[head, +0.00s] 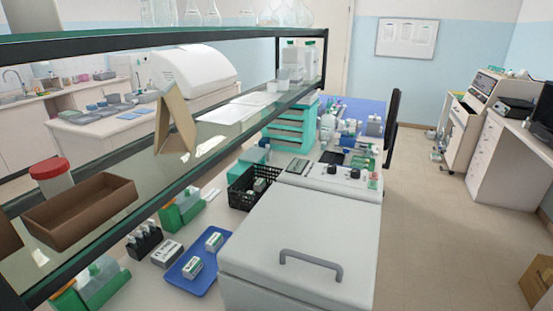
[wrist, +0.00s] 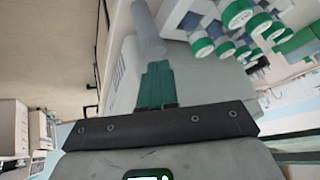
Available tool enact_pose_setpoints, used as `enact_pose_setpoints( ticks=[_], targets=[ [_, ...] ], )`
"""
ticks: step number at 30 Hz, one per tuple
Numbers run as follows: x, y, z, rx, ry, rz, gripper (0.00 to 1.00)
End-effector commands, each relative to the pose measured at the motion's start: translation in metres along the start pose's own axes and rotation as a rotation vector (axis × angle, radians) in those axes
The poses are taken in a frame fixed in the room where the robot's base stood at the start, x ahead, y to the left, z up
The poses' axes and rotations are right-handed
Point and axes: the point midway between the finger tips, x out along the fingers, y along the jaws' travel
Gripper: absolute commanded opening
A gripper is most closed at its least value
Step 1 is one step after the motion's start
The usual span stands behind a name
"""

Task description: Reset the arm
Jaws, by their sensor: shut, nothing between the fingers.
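My gripper (wrist: 157,68) shows in the wrist view, with its two green fingers together and nothing held between them. A grey rounded bar or post (wrist: 147,30) appears just beyond the fingertips; I cannot tell whether they touch. My arm and gripper do not show in the head view.
In the head view, a large white lidded machine (head: 300,235) with a grey handle fills the front. A blue tray (head: 183,270) with small boxes, a black basket (head: 240,194) and a glass shelf (head: 130,165) stand left. Green-capped bottles (wrist: 238,12) crowd the wrist view's upper right.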

Motion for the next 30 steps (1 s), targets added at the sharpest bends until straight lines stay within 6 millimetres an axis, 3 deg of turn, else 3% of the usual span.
enact_pose_setpoints(
  ticks=[1,8,10,16,21,30],
  targets=[
    [-0.004,0.019,0.024,0.029,-0.026,0.053,0.00],
    [-0.040,0.091,0.114,0.112,-0.133,0.294,0.00],
    [-0.019,0.096,0.151,0.133,-0.207,0.292,0.00],
    [-0.002,0.100,0.230,0.189,-0.392,0.295,0.00],
    [0.000,0.100,0.260,0.213,-0.468,0.297,0.00],
    [-0.002,0.099,0.261,0.215,-0.475,0.296,0.00]
  ],
)
